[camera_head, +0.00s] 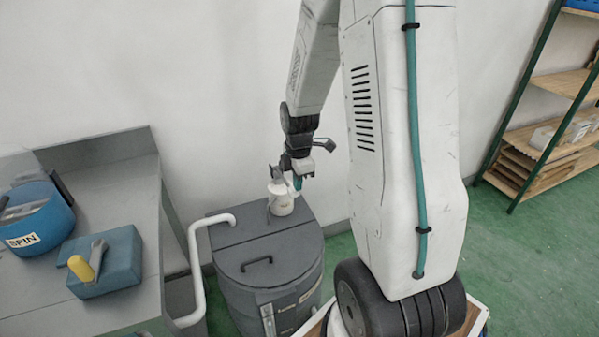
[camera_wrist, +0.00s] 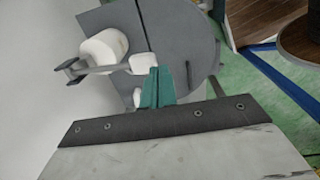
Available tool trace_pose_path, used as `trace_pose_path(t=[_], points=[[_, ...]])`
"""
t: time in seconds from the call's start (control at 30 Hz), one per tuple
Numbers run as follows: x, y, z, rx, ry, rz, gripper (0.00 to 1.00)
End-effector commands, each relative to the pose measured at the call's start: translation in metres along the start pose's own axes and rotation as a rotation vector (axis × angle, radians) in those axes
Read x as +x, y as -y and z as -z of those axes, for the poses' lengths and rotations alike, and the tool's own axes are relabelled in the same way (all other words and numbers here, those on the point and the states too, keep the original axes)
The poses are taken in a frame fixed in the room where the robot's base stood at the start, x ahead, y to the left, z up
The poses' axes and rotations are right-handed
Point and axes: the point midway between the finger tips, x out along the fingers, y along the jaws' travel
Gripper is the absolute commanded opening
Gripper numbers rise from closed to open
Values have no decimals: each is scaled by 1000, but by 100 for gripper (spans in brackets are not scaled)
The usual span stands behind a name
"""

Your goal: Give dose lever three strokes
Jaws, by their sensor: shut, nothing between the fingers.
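A white cylindrical dispenser (camera_head: 281,203) stands on the lid of a dark grey drum (camera_head: 250,247). In the wrist view the dispenser (camera_wrist: 108,45) has a grey lever bar (camera_wrist: 103,69) across it, ending in a pale pad (camera_wrist: 142,63); this looks like the dose lever. My gripper (camera_head: 298,183) is over the drum lid, just right of the dispenser's top. In the wrist view its teal fingers (camera_wrist: 158,82) are shut with nothing between them, right beside the pad. I cannot tell whether they touch it. In the head view the gripper partly hides the lever.
A grey bench on the left holds a blue round pan labelled SPIN (camera_head: 38,220) and a blue block (camera_head: 105,262) with a yellow-handled lever (camera_head: 82,268). A white pipe (camera_head: 194,265) runs beside the drum. Wooden shelves (camera_head: 545,150) stand at right. Green floor between is clear.

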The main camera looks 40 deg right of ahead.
Motion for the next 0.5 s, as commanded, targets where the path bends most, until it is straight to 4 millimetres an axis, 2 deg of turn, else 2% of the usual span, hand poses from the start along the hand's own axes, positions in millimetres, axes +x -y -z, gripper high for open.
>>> trace_pose_path(t=[0.03,0.2,0.5], points=[[-11,1,0,0,1,-6,0],[-33,5,0,0,0,-4,0],[-43,7,0,0,0,-2,0]])
